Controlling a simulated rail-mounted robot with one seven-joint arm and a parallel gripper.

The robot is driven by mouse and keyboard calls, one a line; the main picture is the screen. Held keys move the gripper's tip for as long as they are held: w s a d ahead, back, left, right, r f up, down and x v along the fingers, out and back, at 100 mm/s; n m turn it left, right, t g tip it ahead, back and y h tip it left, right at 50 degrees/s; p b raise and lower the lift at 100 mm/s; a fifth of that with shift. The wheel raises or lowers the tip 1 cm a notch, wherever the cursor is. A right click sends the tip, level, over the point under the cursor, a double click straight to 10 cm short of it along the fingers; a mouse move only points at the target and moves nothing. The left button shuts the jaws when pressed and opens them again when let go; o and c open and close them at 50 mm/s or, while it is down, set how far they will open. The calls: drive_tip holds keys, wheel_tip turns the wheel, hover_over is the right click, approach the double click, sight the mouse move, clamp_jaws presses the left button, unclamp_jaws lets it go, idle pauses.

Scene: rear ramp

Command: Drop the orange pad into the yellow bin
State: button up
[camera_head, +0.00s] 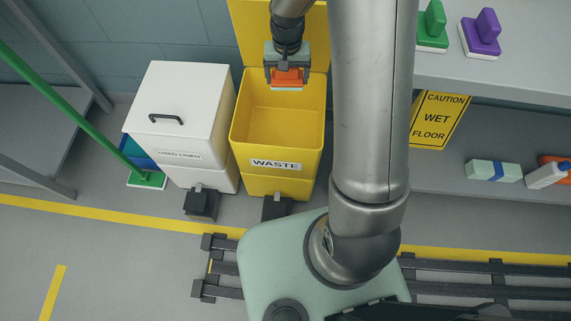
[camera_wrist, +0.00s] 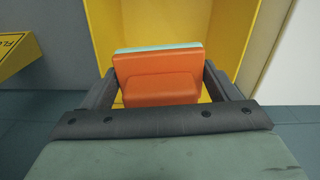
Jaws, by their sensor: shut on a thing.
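The orange pad (camera_head: 288,78) is held between the fingers of my gripper (camera_head: 287,71). In the wrist view the orange pad (camera_wrist: 160,76) fills the space between the dark fingers of my gripper (camera_wrist: 160,88), with a pale green layer along its far edge. The yellow bin (camera_head: 275,153), labelled WASTE, stands open with its yellow lid raised behind it. In the head view the pad appears over the back part of the bin's opening. The visible bin interior looks empty. Yellow bin surfaces also show behind the pad in the wrist view (camera_wrist: 222,35).
A closed white used-linen bin (camera_head: 182,110) stands left of the yellow bin. Black pedals (camera_head: 276,207) are in front. A shelf (camera_head: 520,78) at right holds green (camera_head: 432,27) and purple (camera_head: 481,34) pads. A green-handled mop (camera_head: 85,112) leans at left.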

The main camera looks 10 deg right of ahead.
wheel_tip(320, 180, down, 6)
drive_tip(key=b, duration=0.4)
drive_tip(key=shift+a+f, duration=0.1)
drive_tip(key=o, duration=0.9)
wheel_tip(320, 180, up, 18)
drive_tip(key=p, duration=0.3)
drive_tip(key=shift+f, duration=0.25)
